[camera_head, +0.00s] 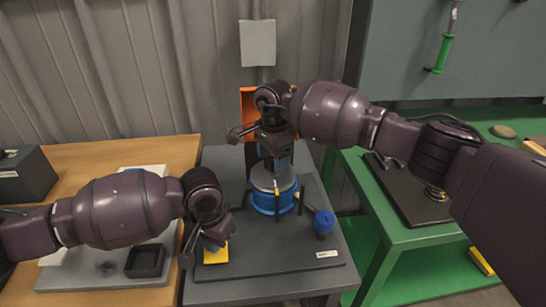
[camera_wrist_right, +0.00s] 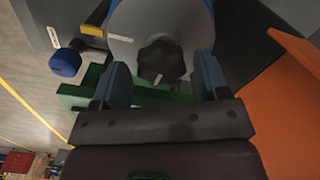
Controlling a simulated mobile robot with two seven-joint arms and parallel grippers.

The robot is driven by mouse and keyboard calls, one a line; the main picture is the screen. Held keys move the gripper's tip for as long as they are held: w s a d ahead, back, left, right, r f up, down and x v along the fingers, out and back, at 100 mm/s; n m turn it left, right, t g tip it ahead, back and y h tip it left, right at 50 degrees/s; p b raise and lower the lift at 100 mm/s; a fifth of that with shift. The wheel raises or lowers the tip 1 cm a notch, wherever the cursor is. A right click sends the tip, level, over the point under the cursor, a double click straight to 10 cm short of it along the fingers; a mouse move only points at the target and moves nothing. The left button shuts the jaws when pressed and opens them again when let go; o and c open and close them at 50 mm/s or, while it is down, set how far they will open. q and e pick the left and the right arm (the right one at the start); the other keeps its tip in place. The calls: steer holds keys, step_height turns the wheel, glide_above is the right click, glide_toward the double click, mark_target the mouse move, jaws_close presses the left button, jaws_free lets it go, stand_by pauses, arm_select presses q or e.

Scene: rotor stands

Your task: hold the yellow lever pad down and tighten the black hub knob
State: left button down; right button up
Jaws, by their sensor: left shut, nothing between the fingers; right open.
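The yellow lever pad (camera_head: 216,254) lies at the front left of the dark base plate. My left gripper (camera_head: 211,243) is shut with nothing in it, right at the pad; whether it presses on it I cannot tell. The black hub knob (camera_wrist_right: 161,61) sits on a grey disc (camera_wrist_right: 130,48) in the right wrist view. My right gripper (camera_wrist_right: 162,80) is open, its blue fingers on either side of the knob's near side, not closed on it. In the head view the right gripper (camera_head: 277,172) is above the blue rotor stand (camera_head: 272,204) and hides the knob.
A blue knob (camera_head: 325,221) stands on the base plate, right of the stand. An orange panel (camera_head: 248,105) is behind the right gripper. A wooden table (camera_head: 150,155) is at left, a green bench (camera_head: 385,225) at right.

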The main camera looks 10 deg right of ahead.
steer(key=n, duration=0.5)
steer(key=shift+w+n, duration=0.1)
steer(key=shift+n, duration=0.3)
steer(key=n, duration=0.6)
steer(key=shift+n, duration=0.4)
steer(key=shift+c, duration=0.4)
steer(key=c, duration=0.7)
steer(key=m, duration=0.5)
steer(key=shift+m, duration=0.4)
steer(key=m, duration=0.6)
steer(key=shift+m, duration=0.4)
